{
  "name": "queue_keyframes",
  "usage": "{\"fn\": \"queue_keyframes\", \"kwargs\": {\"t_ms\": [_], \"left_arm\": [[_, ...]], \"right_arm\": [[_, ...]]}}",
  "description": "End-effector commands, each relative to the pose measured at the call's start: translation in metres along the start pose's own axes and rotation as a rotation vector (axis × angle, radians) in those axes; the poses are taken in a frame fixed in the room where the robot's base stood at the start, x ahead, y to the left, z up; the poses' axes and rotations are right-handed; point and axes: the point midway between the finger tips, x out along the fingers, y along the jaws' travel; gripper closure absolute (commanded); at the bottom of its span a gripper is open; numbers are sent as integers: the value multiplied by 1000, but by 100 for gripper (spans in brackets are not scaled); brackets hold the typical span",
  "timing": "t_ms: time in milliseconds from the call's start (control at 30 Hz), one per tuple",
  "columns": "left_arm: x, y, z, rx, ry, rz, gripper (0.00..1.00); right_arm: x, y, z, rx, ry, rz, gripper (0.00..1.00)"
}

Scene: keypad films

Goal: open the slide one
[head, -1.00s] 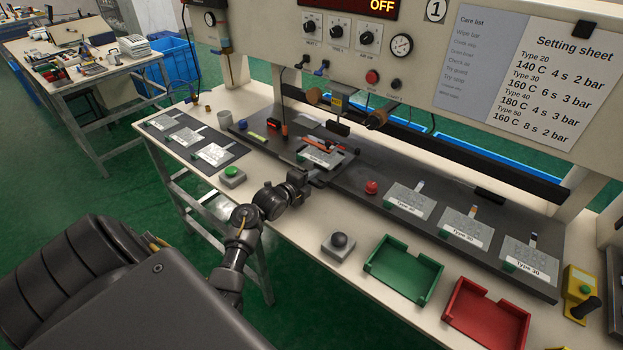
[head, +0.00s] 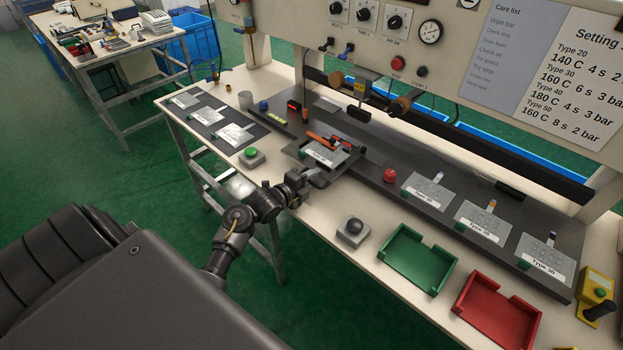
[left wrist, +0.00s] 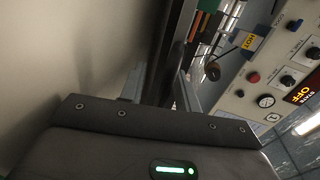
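The slide (head: 345,168) is a dark plate in the middle of the bench, below the press head (head: 358,113). It carries a pale keypad film (head: 325,155) with orange parts above it. The slide projects past the front edge of the dark base plate, toward me. My left gripper (head: 316,180) is at the slide's front edge, closed around its dark handle. In the left wrist view the left gripper (left wrist: 166,88) has a dark bar between its fingers; the exact contact is hard to see. My right gripper is not in view.
A green button box (head: 251,157) is left of the slide. A red knob (head: 390,175) and several films are to the right. A grey button box (head: 354,231), a green tray (head: 417,258) and a red tray (head: 497,308) are along the front.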

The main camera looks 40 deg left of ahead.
Motion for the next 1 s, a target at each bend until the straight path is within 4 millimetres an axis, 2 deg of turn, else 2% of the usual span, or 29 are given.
{"fn": "queue_keyframes", "kwargs": {"t_ms": [167, 267, 700, 833, 1000], "left_arm": [[-2, -1, 1, 2, -1, -3, 67], [-11, 0, 1, 2, -2, -4, 67], [-91, 2, 0, 3, -1, 0, 67], [-103, 0, 0, 2, 0, -1, 67], [-109, 0, 0, 0, 0, -1, 67]], "right_arm": [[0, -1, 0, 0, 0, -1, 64], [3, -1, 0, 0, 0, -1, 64], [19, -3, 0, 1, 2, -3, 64], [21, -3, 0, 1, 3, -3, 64], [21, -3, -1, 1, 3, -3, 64]]}}
